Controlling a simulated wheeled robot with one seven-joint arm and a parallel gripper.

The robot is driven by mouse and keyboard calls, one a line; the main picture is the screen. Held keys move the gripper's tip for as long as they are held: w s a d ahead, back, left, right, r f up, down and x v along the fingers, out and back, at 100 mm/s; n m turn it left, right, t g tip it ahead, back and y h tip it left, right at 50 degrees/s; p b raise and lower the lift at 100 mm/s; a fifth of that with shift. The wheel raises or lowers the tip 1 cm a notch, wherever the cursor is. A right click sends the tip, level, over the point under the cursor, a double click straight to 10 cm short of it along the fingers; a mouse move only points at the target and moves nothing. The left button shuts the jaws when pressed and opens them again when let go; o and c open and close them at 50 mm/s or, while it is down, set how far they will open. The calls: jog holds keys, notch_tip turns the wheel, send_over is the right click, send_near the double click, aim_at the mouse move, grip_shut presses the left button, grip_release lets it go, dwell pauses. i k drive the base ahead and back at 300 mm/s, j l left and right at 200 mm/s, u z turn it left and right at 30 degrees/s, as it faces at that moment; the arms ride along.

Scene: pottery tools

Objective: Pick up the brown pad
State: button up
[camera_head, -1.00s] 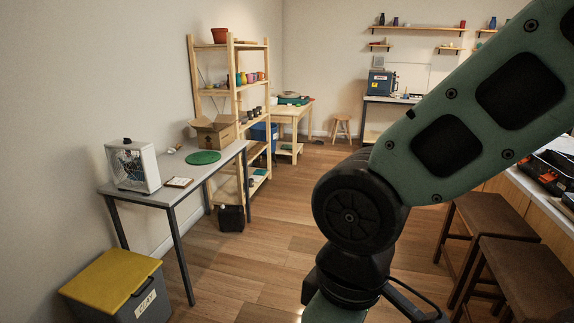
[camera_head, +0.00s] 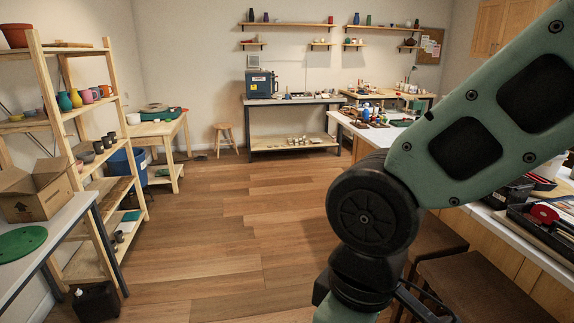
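I cannot make out a brown pad for certain in the head view. A flat brown surface (camera_head: 108,190) shows on a lower level of the wooden shelf at left, but I cannot tell whether it is a pad or the shelf board. My green arm fills the right side and hides part of the long counter. My gripper is outside the picture, so its hold cannot be seen.
A wooden shelf (camera_head: 50,110) with pots and cups stands at left, beside a table with a cardboard box (camera_head: 35,190) and a green disc (camera_head: 20,242). Brown stools (camera_head: 485,288) stand along the right counter (camera_head: 372,132). The wooden floor (camera_head: 235,235) between is clear.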

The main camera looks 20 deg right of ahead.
aim_at(532, 218)
jog(key=i+z, duration=0.35)
jog(key=i+j+z, duration=0.3)
jog(key=i, duration=0.25)
jog(key=i+j+z, duration=0.15)
jog(key=i+z, duration=0.2)
jog(key=i, duration=0.15)
jog(key=i+z, duration=0.25)
jog(key=z, duration=0.15)
jog(key=i+j+z, duration=0.2)
jog(key=z, duration=0.2)
jog(key=i+j+z, duration=0.2)
jog(key=z, duration=0.2)
jog(key=i+j+z, duration=0.2)
jog(key=z, duration=0.2)
jog(key=k+j, duration=0.05)
jog(key=j, duration=0.05)
